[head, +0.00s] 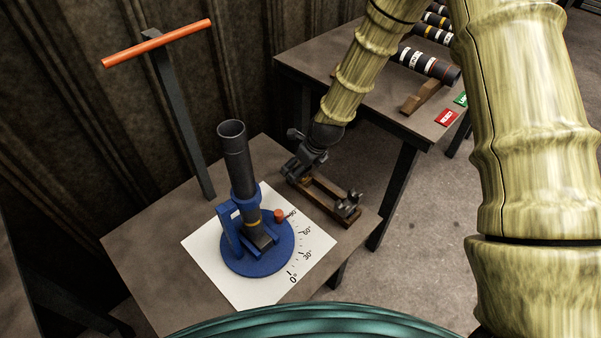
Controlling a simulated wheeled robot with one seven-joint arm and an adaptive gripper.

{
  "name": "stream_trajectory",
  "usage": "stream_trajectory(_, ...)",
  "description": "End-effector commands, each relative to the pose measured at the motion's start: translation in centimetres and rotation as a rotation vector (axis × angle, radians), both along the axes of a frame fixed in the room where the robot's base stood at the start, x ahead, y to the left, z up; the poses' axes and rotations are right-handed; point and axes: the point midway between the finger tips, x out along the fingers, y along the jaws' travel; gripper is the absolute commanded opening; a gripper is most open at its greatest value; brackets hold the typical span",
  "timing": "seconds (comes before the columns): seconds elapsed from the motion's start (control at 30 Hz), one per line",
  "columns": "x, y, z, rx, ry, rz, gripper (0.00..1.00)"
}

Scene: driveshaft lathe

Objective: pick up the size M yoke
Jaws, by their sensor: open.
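A small wooden rack (322,204) lies on the near table, right of the blue fixture. A dark metal yoke-like part (348,204) stands at its front right end. My gripper (294,172) is open and points down at the rack's back left end. The gripper hides most of that end, and I cannot tell whether a yoke sits between its fingers. No size mark can be read on the parts, so I cannot tell which is size M.
A blue round fixture (262,262) holds an upright dark tube (239,165) on a white angle sheet (222,275). An orange-handled lever (160,42) rises behind. A second table (310,52) bears labelled shafts (425,66) and red and green cards.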

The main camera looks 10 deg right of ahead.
Motion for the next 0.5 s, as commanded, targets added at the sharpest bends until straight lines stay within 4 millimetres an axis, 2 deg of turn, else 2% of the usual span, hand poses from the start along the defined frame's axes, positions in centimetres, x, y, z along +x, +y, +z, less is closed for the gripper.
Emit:
stream_trajectory(0.17, 0.35, 0.28, -1.18, 0.0, 0.001, 0.0, 1.0)
stream_trajectory(0.43, 0.42, 0.29, -1.28, 0.0, 0.0, 0.0, 1.0)
stream_trajectory(0.5, 0.42, 0.29, -1.27, 0.0, 0.0, 0.0, 0.87)
